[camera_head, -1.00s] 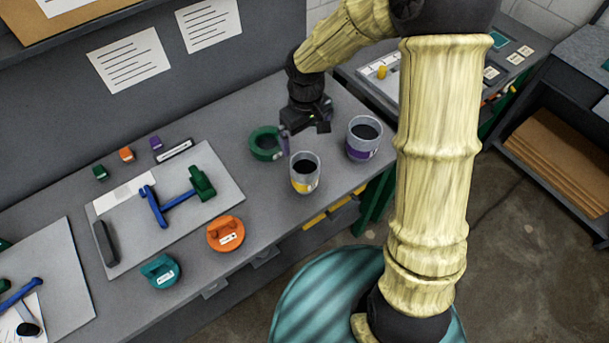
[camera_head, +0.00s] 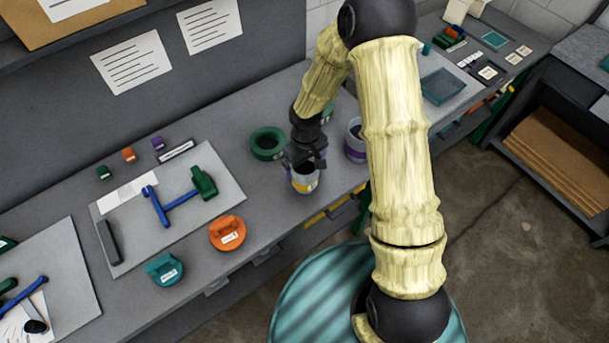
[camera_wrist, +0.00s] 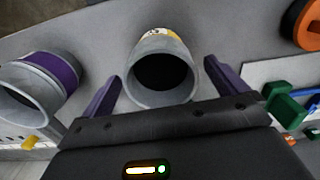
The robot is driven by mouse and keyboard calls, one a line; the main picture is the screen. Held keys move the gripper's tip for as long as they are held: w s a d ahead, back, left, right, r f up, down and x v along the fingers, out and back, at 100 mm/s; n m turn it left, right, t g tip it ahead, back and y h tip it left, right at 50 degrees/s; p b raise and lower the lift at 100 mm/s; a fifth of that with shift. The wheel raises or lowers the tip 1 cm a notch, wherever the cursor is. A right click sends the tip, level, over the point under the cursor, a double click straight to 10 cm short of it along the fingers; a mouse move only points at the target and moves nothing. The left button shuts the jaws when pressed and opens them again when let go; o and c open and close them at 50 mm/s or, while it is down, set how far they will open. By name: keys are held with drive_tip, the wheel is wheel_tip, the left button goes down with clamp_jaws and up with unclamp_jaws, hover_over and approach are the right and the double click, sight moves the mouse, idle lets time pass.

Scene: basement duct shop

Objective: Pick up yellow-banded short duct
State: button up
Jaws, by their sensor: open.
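The yellow-banded short duct (camera_head: 304,184) stands upright on the grey bench near its front edge, a grey cylinder with a yellow band low on its side. My gripper (camera_head: 305,165) is directly above it and hides part of its rim in the head view. In the wrist view the duct (camera_wrist: 160,52) lies between the two purple fingers of my open gripper (camera_wrist: 162,85), with a gap on each side. Its dark opening faces the camera, and a bit of the yellow band shows at the top. I cannot tell how far down the fingers reach.
A purple-banded duct (camera_wrist: 45,80) stands close beside, partly behind my arm in the head view. A green ring-shaped piece (camera_head: 267,143) lies behind to the left. An orange round piece (camera_head: 227,232) and a teal one (camera_head: 164,269) lie left along the bench's front.

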sight(305, 170)
drive_tip(key=shift+w+a+f+p, duration=0.1)
drive_tip(key=shift+f+p, duration=0.45)
drive_tip(key=shift+f, duration=0.75)
drive_tip(key=shift+w+f+p, duration=0.1)
drive_tip(key=shift+f+p, duration=0.45)
drive_tip(key=shift+f, duration=0.75)
drive_tip(key=c, duration=1.2)
wheel_tip(305, 170, up, 10)
drive_tip(key=shift+r+b, duration=0.1)
drive_tip(key=shift+b, duration=1)
